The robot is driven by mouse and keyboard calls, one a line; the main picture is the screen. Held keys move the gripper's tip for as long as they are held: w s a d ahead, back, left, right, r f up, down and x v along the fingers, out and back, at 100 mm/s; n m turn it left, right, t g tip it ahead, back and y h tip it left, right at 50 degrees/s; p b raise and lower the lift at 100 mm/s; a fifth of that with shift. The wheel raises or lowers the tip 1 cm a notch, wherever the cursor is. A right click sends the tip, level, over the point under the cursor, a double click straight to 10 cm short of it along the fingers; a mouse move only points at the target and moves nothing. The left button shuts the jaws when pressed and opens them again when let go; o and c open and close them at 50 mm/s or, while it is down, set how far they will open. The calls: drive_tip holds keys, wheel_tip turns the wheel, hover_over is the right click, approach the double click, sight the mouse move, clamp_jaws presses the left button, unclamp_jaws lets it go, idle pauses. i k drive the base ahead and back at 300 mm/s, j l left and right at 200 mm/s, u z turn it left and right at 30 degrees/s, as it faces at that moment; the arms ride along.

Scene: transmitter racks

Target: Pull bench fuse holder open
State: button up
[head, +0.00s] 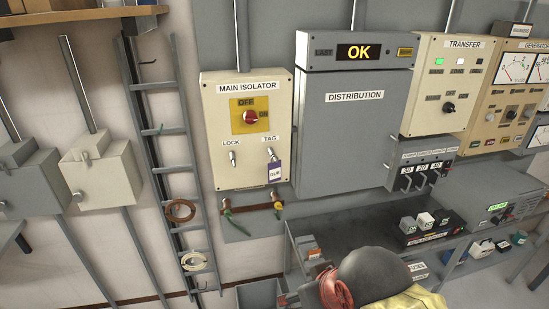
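A dark block (428,232) with a small label on its front sits on the grey bench (345,246) at the right. Several upright grey and white modules (424,220) stand in it; they look like fuse holders, but the label is too small to read surely. Another row of dark holders with numbered tags (420,175) is mounted on the wall under a small labelled strip, above the bench. I cannot tell for certain which one is the bench fuse holder, nor whether any is open. My gripper is not in view.
A dark rounded shape (374,274) with yellow cloth (412,299) stands in front of the bench. The main isolator panel (246,130) and distribution cabinet (352,140) are on the wall.

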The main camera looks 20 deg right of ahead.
sight(433, 173)
drive_tip(key=z, duration=1.7)
drive_tip(key=i+l+z, duration=0.15)
drive_tip(key=i+l, duration=0.15)
drive_tip(key=i+l+z, duration=0.15)
drive_tip(key=i+l, duration=0.15)
drive_tip(key=i, duration=0.2)
